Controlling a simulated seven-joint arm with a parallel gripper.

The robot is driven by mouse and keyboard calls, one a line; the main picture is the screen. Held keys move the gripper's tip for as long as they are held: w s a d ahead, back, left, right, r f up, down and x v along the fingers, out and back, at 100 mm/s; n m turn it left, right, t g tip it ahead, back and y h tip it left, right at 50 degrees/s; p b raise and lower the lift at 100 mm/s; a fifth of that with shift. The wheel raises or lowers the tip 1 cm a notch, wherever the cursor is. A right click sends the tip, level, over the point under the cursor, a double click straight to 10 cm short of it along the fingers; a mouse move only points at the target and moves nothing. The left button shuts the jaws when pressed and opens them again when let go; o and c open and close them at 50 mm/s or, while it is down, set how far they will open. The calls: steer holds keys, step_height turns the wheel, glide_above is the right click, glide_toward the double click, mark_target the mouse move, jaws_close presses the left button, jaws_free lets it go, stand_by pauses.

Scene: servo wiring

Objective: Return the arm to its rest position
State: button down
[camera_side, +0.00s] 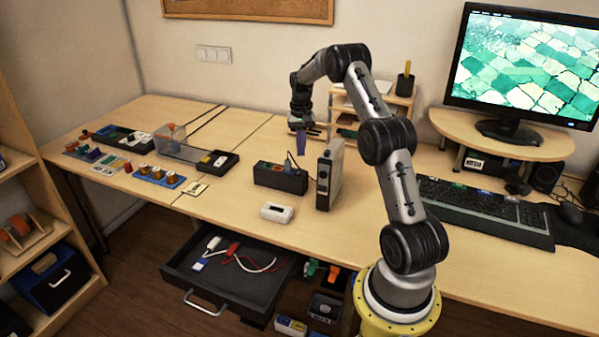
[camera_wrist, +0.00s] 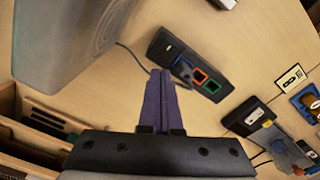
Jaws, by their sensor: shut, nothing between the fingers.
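My gripper (camera_side: 300,150) hangs at the end of my arm above the back of the desk, left of the shelf organiser. In the wrist view its purple fingers (camera_wrist: 158,100) are together with nothing between them. A black box with coloured ports (camera_side: 281,177) stands on the desk below and in front of my gripper. The box also shows beyond the fingertips in the wrist view (camera_wrist: 188,67). I see a gap of bare desk between the fingers and the box in the wrist view, but the exact height is hard to tell.
A grey upright unit (camera_side: 330,175) stands right of the box. A small white device (camera_side: 277,213) lies in front. A drawer (camera_side: 225,285) hangs open below with cables inside. A wooden organiser (camera_side: 385,108), keyboard (camera_side: 485,207) and monitor (camera_side: 525,65) stand right. Several parts lie left.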

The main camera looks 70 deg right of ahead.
steer(key=shift+r, duration=0.7)
